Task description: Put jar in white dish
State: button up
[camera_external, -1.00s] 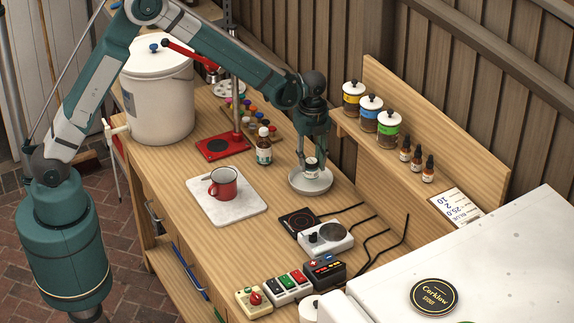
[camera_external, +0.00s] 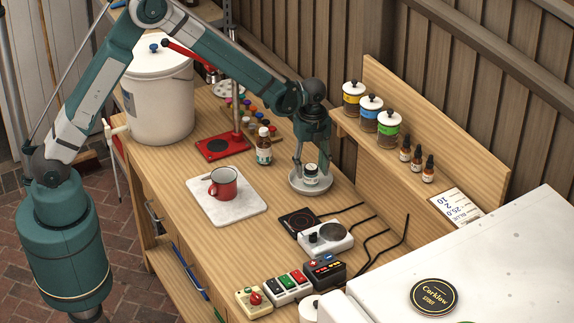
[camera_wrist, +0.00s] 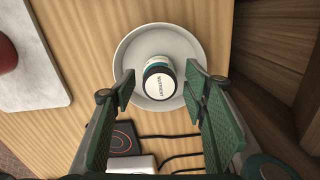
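The small jar (camera_external: 311,175) has a white lid lettered "NUTRIENT" and stands inside the round white dish (camera_external: 296,189) on the wooden bench. In the wrist view the jar (camera_wrist: 160,84) sits in the lower middle of the dish (camera_wrist: 128,52), and its lid faces the camera. My gripper (camera_external: 313,163) is just above the dish. In the wrist view my gripper (camera_wrist: 160,80) is open, with one finger on each side of the jar and a clear gap to each. The lower side of the jar is mostly hidden in the wrist view.
A red mug (camera_external: 223,184) stands on a white board (camera_external: 243,204) to the left. A small bottle (camera_external: 264,150) stands behind. A shelf with several lidded jars (camera_external: 389,132) rises to the right.

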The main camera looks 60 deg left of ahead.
aim_at(310, 166)
jog(key=shift+r, duration=0.2)
notch_tip(310, 166, up, 12)
dwell(0.8)
dwell(0.6)
jog(key=s+a+r+n+t, duration=0.2)
jog(key=s+a+r+n, duration=0.3)
jog(key=s+r, duration=0.45)
jog(key=s+a+r+n+t, duration=0.1)
jog(key=s+a+r+n, duration=0.3)
jog(key=s+r, duration=0.5)
jog(key=s+a+f+n+t, duration=0.1)
jog(key=s+n, duration=0.4)
jog(key=s, duration=0.7)
jog(key=s+a+f+n+t, duration=0.1)
jog(key=s+a+n+t, duration=0.2)
jog(key=s, duration=0.9)
jog(key=a+n, duration=0.2)
jog(key=shift+f+n, duration=0.2)
jog(key=shift+n, duration=0.2)
